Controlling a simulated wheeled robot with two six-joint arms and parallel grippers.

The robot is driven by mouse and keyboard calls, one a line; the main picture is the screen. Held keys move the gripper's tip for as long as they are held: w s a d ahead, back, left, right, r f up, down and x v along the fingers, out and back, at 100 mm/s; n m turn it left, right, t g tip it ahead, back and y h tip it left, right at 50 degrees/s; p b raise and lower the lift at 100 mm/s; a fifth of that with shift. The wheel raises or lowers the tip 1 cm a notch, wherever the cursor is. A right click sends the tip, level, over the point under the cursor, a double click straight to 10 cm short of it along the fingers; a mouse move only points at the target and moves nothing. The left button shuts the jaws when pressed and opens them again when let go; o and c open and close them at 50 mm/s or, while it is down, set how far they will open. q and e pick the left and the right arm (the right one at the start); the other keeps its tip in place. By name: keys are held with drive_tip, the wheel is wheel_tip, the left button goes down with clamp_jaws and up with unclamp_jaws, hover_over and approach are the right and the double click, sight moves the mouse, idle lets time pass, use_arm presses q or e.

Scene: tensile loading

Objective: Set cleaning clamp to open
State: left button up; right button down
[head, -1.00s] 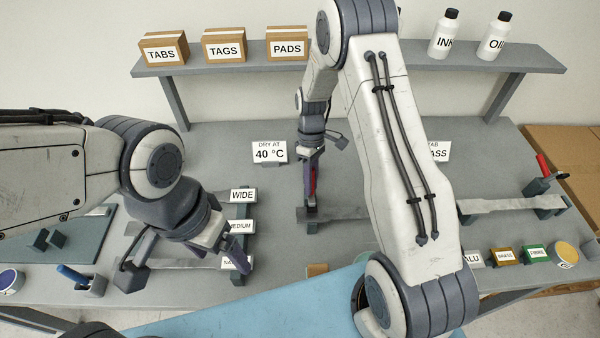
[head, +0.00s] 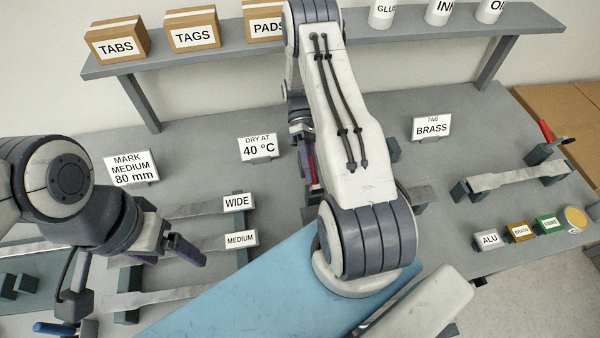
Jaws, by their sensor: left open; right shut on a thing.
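My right gripper (head: 308,172) points down at the middle of the bench, in line with the 40 °C card. It is shut on a red handle (head: 315,187), of which only a sliver shows. My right arm hides most of the clamp body there, so I cannot tell its lever angle. Another clamp with a red lever (head: 545,130) stands at the right on a fixture holding a metal strip (head: 515,177); its lever is tilted up. My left gripper (head: 185,250) is open and empty, above the strips left of the WIDE and MEDIUM labels.
A shelf (head: 225,52) with boxes and bottles runs along the back. Cards reading MARK MEDIUM 80 mm (head: 131,168), DRY AT 40 °C (head: 258,148) and TAB BRASS (head: 432,128) stand on the bench. Small labelled blocks (head: 519,232) sit at the right. A blue surface (head: 270,285) lies in front.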

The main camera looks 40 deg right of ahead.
use_arm(q)
drive_tip(key=shift+a+f, duration=0.4)
drive_tip(key=shift+f, duration=0.05)
use_arm(e)
drive_tip(key=shift+w+f+g, duration=0.15)
drive_tip(key=shift+f+g, duration=0.05)
drive_tip(key=shift+g, duration=0.1)
drive_tip(key=c, duration=0.7)
unclamp_jaws()
drive_tip(key=shift+c, duration=0.2)
